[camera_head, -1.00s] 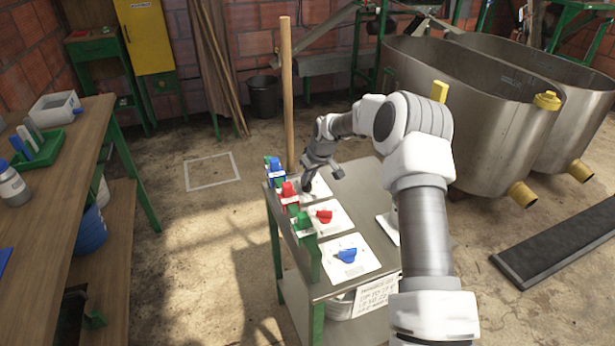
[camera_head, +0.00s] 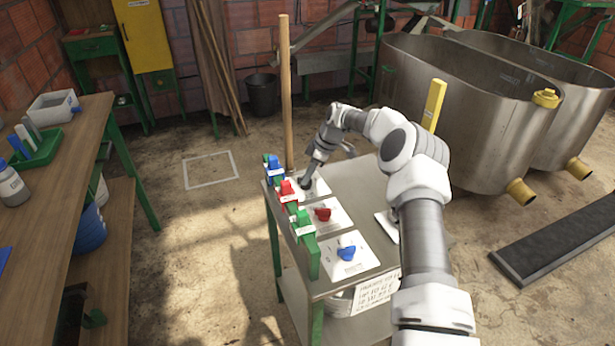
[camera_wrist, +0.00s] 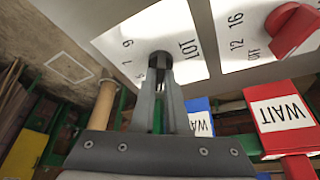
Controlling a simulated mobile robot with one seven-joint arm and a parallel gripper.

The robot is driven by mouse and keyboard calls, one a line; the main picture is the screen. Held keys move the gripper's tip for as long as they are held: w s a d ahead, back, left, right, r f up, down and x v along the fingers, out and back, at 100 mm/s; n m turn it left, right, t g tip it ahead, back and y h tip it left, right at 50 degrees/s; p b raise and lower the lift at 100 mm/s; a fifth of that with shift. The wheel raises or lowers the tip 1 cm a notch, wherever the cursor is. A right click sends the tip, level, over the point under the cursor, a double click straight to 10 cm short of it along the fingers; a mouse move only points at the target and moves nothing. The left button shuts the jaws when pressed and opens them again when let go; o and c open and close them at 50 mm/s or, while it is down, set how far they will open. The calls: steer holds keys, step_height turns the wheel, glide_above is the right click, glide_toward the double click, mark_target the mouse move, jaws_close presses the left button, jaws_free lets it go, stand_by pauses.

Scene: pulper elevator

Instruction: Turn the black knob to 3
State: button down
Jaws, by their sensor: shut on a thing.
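The black knob (camera_wrist: 160,57) sits on a white dial plate marked LOT (camera_wrist: 176,35) in the wrist view. My gripper (camera_wrist: 160,75) is shut on the knob, its two fingers pointing onto it. In the head view my gripper (camera_head: 306,184) is down at the far plate on the metal table (camera_head: 362,190), and hides most of the knob.
A red knob (camera_head: 323,214) and a blue knob (camera_head: 347,253) sit on nearer plates. A wooden pole (camera_head: 286,90) stands behind the table. Steel tanks (camera_head: 460,100) are at right.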

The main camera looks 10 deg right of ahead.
steer(key=shift+n, duration=0.3)
steer(key=c, duration=0.9)
jaws_free()
steer(key=p+v, duration=0.2)
steer(key=v, duration=1.5)
steer(key=shift+w+r+p, duration=0.1)
steer(key=shift+r+p, duration=0.15)
steer(key=shift+p, duration=0.05)
